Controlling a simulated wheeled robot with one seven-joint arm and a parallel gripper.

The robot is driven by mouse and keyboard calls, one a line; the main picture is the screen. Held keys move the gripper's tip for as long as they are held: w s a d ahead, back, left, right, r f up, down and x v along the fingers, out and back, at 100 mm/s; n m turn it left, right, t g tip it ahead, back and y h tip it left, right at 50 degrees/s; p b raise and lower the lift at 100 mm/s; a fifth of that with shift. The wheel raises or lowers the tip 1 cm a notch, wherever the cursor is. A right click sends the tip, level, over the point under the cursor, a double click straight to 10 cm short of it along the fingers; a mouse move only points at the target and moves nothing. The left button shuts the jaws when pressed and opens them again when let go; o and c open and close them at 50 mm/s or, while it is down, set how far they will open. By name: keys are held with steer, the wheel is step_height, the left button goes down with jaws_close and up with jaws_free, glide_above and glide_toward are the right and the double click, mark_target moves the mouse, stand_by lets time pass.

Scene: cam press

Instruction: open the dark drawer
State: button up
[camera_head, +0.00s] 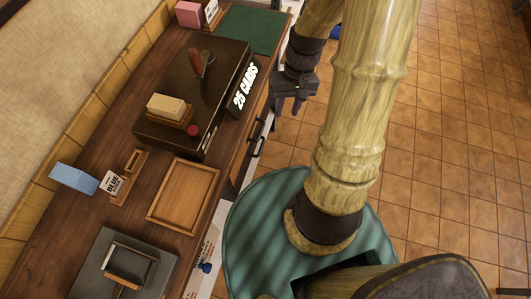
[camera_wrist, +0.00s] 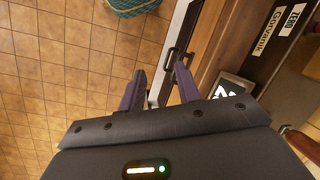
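The dark drawer is in the front of the wooden counter; its front is seen steeply from above in the head view, with dark bar handles (camera_head: 257,138) standing out from it. In the wrist view a dark handle (camera_wrist: 168,66) shows between and beyond the fingertips, beside a pale strip of the counter front. My gripper (camera_head: 289,109) is in front of the counter, to the right of the handles in the head view. In the wrist view my gripper (camera_wrist: 160,70) has its two fingers apart with nothing between them. I cannot tell exactly how far the fingertips are from the handle.
The counter top holds a dark box labelled "25 CARDS" (camera_head: 240,85), a wooden tray (camera_head: 183,195), a blue block (camera_head: 73,178), a pink block (camera_head: 189,14) and a green mat (camera_head: 240,28).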

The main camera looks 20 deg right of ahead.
steer(key=d+f+m+t+y+b, duration=0.1)
steer(key=d+f+y+b, duration=0.3)
steer(key=f+b, duration=0.3)
steer(key=w+d+f+t+y+b, duration=0.1)
steer(key=d+f+t+y+b, duration=0.1)
steer(key=d+f+y+b, duration=0.2)
steer(key=w+d+f+m+t+y+b, duration=0.1)
steer(key=d+f+y+b, duration=0.3)
steer(key=f+b, duration=0.6)
step_height(320, 180, down, 8)
steer(key=shift+w+d+r+m+t+y+b, duration=0.1)
steer(key=shift+w+d+m+t+y+b, duration=0.2)
steer(key=shift+t+y, duration=0.3)
steer(key=shift+s+a, duration=0.1)
steer(key=b+x, duration=0.1)
steer(key=x, duration=1.6)
steer(key=shift+f+b, duration=0.3)
steer(key=shift+b, duration=0.05)
steer(key=shift+a, duration=0.15)
steer(key=shift+c, duration=0.4)
jaws_close()
